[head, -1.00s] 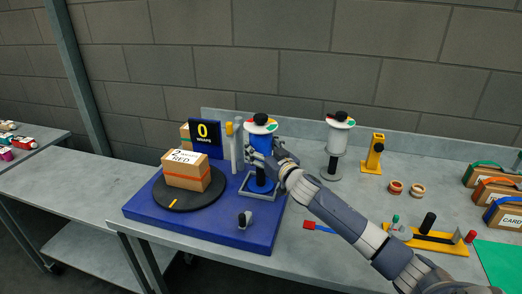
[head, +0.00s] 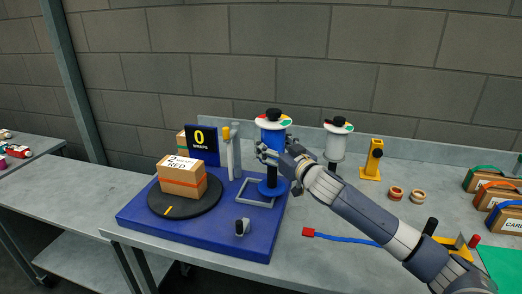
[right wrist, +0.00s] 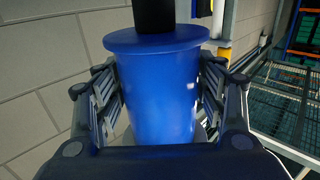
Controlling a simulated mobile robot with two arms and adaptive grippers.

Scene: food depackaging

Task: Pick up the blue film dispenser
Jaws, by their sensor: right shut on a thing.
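The blue film dispenser (head: 272,139) has a blue roll, a white top disc with coloured marks, a black knob and a blue foot (head: 273,187). My right gripper (head: 266,152) is shut on its roll. In the right wrist view the blue roll (right wrist: 160,95) stands between both fingers, with a wider blue flange and a black part above it. In the head view the foot is over the right edge of the grey square frame on the blue base; I cannot tell how high. My left gripper is not in view.
The blue base (head: 190,230) carries a black turntable (head: 206,202) with a cardboard box (head: 183,180), a counter sign (head: 201,144) and grey posts. A white dispenser (head: 336,145) stands close on the right, with a yellow stand (head: 372,160) beyond.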

